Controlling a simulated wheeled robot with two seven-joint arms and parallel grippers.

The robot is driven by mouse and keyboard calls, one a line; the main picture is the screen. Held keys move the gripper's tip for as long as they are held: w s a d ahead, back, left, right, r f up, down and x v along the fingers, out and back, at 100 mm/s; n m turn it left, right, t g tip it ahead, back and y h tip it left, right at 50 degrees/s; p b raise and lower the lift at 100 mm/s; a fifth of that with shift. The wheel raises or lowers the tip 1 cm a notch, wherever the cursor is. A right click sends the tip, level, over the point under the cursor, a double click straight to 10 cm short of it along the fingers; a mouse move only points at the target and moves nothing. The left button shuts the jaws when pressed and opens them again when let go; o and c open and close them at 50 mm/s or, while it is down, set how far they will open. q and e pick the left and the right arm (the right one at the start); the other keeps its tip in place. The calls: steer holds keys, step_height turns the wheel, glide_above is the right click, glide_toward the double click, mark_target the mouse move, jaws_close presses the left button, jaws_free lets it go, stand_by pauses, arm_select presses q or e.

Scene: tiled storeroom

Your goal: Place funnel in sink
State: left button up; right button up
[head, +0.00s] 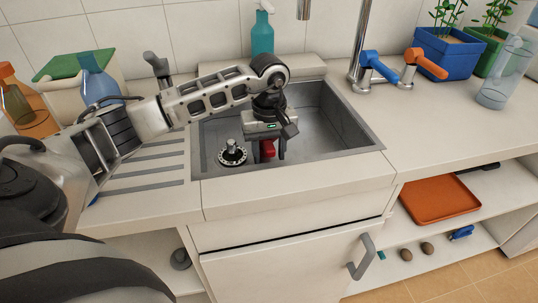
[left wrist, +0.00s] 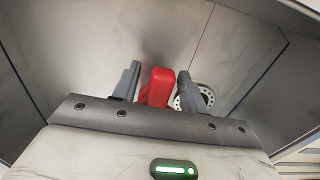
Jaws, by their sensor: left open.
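The sink (head: 345,130) is a grey metal basin set in the white counter. My left gripper (head: 266,157) points down inside the basin, right of the round drain fitting (head: 232,153). A red thing, likely the funnel (head: 268,147), is between its fingers. In the left wrist view the red thing (left wrist: 159,86) sits between the two open fingers (left wrist: 157,75), with a gap at least on its right side. Most of its shape is hidden by the gripper, so I cannot tell whether it rests on the basin floor. My right gripper is not in view.
The tap with blue (head: 378,66) and orange (head: 428,64) handles stands behind the sink. A teal bottle (head: 262,38) is at the back. Blue (head: 95,80) and orange (head: 35,118) bottles stand at left. A clear jug (head: 503,75) is at right. The right counter front is clear.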

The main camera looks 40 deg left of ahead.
arm_select(q)
step_height(320, 180, up, 10)
steer(key=shift+r, duration=0.25)
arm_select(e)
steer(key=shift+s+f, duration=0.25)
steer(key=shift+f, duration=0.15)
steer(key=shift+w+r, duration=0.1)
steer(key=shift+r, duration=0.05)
